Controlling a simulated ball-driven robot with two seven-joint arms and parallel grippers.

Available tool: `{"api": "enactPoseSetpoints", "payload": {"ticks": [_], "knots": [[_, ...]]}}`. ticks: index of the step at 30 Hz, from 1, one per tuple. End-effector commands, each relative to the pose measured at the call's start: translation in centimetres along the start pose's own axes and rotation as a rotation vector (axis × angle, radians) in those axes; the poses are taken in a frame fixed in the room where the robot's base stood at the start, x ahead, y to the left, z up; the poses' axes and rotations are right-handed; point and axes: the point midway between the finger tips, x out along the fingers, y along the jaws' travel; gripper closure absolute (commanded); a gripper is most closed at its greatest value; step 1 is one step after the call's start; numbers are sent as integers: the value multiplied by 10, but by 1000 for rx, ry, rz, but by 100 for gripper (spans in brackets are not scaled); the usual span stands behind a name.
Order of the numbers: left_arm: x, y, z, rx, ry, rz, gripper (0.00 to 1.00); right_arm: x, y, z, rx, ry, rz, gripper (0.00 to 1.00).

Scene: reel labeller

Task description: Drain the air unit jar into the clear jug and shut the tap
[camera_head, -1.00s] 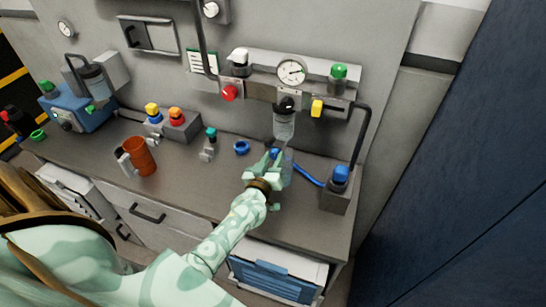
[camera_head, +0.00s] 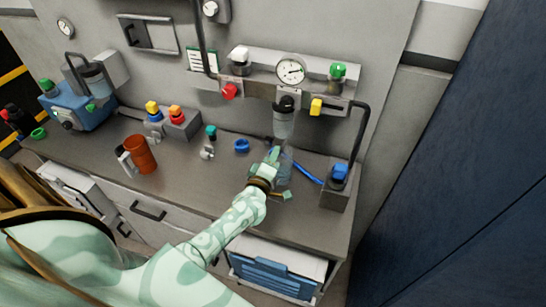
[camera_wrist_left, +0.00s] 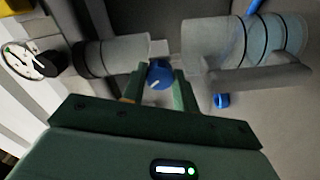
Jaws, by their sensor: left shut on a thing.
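The air unit jar (camera_head: 284,124) hangs under the gauge on the wall unit; in the wrist view it lies to the left (camera_wrist_left: 103,58). The clear jug (camera_head: 284,174) stands on the bench below it, partly hidden behind my left gripper (camera_head: 273,156). In the wrist view the jug (camera_wrist_left: 232,42) is to the right, its mouth towards the jar, with a bluish tint inside and dark bands around it. The blue tap knob (camera_wrist_left: 159,75) with a white mark sits between the fingertips of my left gripper (camera_wrist_left: 160,84), which is shut on it. My right gripper is out of view.
A gauge (camera_head: 291,70), red knob (camera_head: 229,91) and yellow knob (camera_head: 316,107) are on the wall unit. An orange mug (camera_head: 141,155), blue ring (camera_head: 241,146) and grey block with a blue top (camera_head: 337,190) stand on the bench.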

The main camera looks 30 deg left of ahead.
Motion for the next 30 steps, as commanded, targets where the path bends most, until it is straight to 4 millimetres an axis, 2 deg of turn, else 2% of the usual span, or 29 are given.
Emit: {"api": "enactPoseSetpoints", "payload": {"ticks": [12, 26, 27, 29, 30], "knots": [[0, -1, 0, -153, 0, -1, 93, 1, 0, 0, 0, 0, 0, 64], [0, -1, 0, -167, 1, -2, 93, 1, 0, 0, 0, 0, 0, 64], [0, -1, 0, -167, 1, -2, 68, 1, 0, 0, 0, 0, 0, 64], [0, -1, 0, -167, 1, -2, 51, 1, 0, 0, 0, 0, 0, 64], [0, -1, 0, -167, 1, -2, 49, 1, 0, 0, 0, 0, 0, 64]]}}
